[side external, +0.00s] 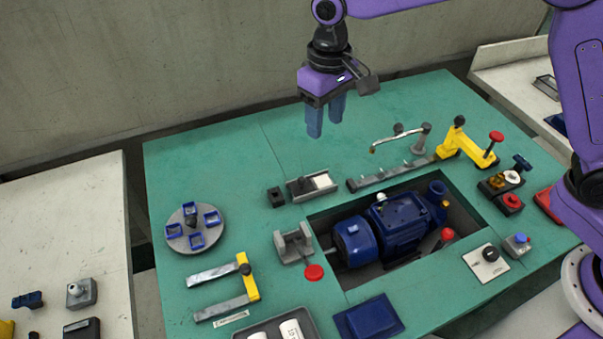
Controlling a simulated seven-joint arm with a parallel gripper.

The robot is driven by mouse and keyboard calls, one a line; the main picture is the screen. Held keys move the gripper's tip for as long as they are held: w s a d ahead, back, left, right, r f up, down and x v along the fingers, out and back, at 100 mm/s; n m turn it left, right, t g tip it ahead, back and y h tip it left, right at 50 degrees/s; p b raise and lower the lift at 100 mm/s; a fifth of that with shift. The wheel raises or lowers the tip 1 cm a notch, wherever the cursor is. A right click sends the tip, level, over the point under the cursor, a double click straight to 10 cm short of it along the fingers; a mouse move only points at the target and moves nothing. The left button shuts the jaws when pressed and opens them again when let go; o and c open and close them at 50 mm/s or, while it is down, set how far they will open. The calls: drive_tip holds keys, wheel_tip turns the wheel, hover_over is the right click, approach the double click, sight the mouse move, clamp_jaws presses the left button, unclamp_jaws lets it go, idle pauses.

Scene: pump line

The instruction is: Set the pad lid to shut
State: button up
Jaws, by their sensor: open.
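My gripper (325,121) is in the air above the back part of the green table, fingers pointing down. Its two blue fingers are apart with nothing between them. A flat dark blue pad-like piece (368,317) lies at the table's front edge, right of the grey tray. It looks like the pad with its lid, but I cannot tell the lid from the pad, or whether it is open or shut. My gripper is far behind it and not touching it.
A blue pump (385,232) sits in a recess in the green table (215,150). Around it are a yellow clamp arm (462,143), a curved metal spout (398,135), a round holder (193,228), a yellow-ended fork (248,277) and a grey tray (312,322). The back left is clear.

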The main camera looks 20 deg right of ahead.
drive_tip(key=m, duration=0.1)
hover_over(302, 178)
wheel_tip(302, 178, down, 2)
drive_tip(key=shift+m, duration=0.3)
wheel_tip(302, 178, down, 18)
drive_tip(key=shift+r, duration=0.1)
